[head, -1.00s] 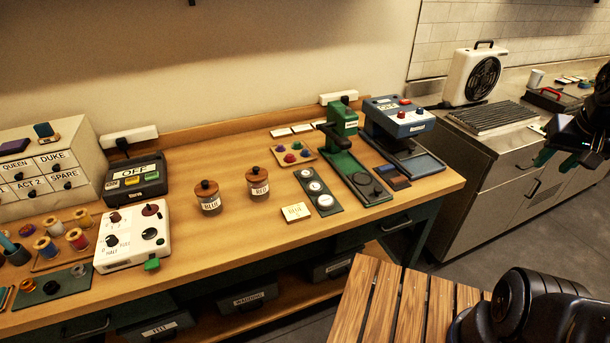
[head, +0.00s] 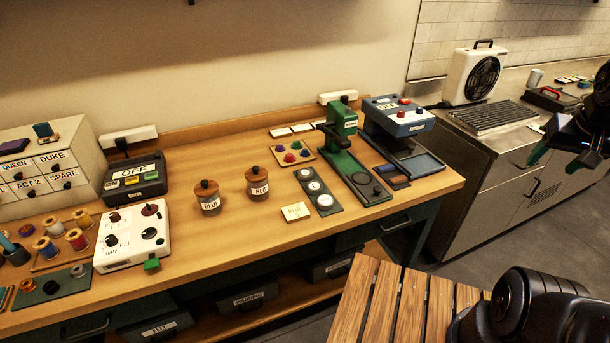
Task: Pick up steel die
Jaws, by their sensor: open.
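A small silvery ring-like piece (head: 78,270), which looks like the steel die, lies on the dark green mat (head: 62,283) at the front left of the wooden table. A dark piece (head: 50,287) and a coppery piece (head: 27,286) lie beside it on the same mat. They are small in the head view, so fine detail is hard to tell. My gripper (head: 556,158) is at the far right edge of the view, in front of the steel counter and far from the mat. Its green-tipped fingers are apart, with nothing seen between them. Part of it is cut off.
A white control box (head: 131,236) stands right of the mat, and thread spools (head: 76,239) stand behind it. Two lidded jars (head: 208,197) stand mid-table. A green press (head: 343,150) and a blue machine (head: 399,118) are at the right. A slatted wooden surface (head: 410,310) is in front.

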